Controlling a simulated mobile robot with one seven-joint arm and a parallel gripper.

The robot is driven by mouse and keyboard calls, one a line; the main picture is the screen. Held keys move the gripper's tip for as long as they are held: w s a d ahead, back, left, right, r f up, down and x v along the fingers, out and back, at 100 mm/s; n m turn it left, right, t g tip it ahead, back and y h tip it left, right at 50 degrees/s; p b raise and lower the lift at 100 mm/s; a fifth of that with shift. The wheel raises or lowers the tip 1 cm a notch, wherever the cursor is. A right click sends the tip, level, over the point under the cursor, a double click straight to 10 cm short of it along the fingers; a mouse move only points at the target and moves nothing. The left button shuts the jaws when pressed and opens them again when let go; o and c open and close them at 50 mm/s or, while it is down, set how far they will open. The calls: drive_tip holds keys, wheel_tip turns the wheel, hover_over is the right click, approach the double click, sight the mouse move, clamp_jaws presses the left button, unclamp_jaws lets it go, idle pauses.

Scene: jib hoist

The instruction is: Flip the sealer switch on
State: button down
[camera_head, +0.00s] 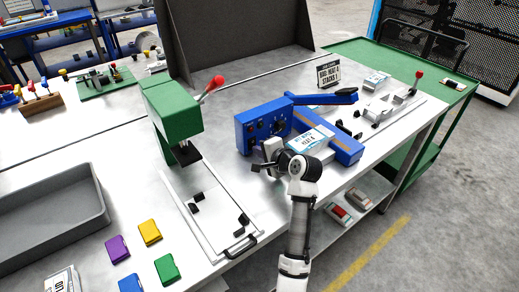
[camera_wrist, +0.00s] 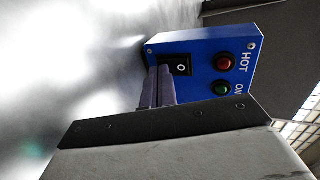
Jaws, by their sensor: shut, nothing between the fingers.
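The blue sealer (camera_head: 259,128) stands on the white worktop, its long arm (camera_head: 318,98) raised to the right. In the wrist view its blue control panel (camera_wrist: 216,50) carries a black rocker switch (camera_wrist: 180,66) with a white O mark. A red lamp (camera_wrist: 223,63) marked HOT and a green lamp (camera_wrist: 222,88) marked ON sit beside it; neither clearly glows. My gripper (camera_wrist: 160,72) is shut and empty, its fingertips at the switch's lower left edge. I cannot tell whether they touch it. In the head view my gripper (camera_head: 264,161) is in front of the panel.
A white labelled pack (camera_head: 304,141) lies by the sealer, close to my wrist. A green press (camera_head: 174,112) with a red-knobbed lever stands to the left over a metal plate. Coloured blocks (camera_head: 150,232) and a grey tray (camera_head: 50,215) are at the left. A sign (camera_head: 328,74) stands behind.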

drive_tip(key=shift+w+a+f+t+b, duration=0.15)
drive_tip(key=shift+f+t+b, duration=0.2)
drive_tip(key=shift+b, duration=0.45)
drive_tip(key=shift+f+y+b, duration=0.1)
drive_tip(key=shift+y+b, duration=0.2)
drive_tip(key=shift+b, duration=0.1)
drive_tip(key=shift+w+a+t, duration=0.1)
drive_tip(key=shift+t, duration=0.35)
drive_tip(key=shift+r, duration=0.2)
